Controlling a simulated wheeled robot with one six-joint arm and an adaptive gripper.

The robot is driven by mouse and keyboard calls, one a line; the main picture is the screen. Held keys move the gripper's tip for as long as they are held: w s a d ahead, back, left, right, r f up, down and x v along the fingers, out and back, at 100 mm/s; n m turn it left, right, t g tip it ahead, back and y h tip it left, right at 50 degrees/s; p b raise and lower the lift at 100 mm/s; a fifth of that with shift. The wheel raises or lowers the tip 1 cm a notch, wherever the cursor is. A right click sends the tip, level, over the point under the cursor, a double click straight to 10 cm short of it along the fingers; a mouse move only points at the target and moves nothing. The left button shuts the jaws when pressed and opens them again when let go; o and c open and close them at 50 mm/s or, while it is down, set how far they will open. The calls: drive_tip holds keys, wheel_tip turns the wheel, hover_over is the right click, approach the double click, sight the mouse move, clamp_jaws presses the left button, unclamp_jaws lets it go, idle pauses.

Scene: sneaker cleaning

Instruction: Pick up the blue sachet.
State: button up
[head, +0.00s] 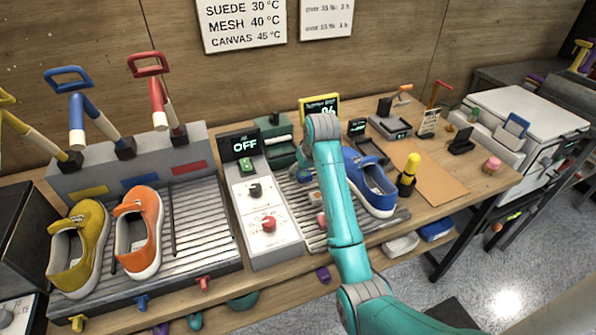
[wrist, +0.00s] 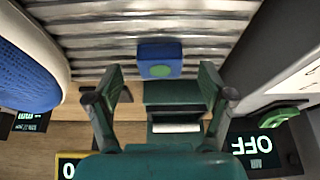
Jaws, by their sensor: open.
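The blue sachet (wrist: 160,60) is a small blue square with a green round mark. It lies on the ridged metal tray (wrist: 110,45) in the wrist view. My gripper (wrist: 161,82) is open, with one finger to each side of the sachet's near end in the picture. No contact shows, and the height above the tray is hard to judge. In the head view my gripper (head: 300,176) is over the back part of the tray, partly behind my arm. I cannot clearly make out the sachet there.
A blue sneaker (head: 371,184) stands right of my arm; it also shows in the wrist view (wrist: 25,75). The white control box (head: 264,217) with knobs is to the left. A dark green box (head: 274,140) stands behind. A yellow-capped bottle (head: 407,180) stands farther right.

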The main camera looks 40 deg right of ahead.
drive_tip(key=shift+w+f, duration=0.15)
drive_tip(key=shift+f, duration=0.3)
drive_tip(key=c, duration=1.1)
drive_tip(key=shift+c, duration=0.2)
drive_tip(key=shift+r, duration=0.1)
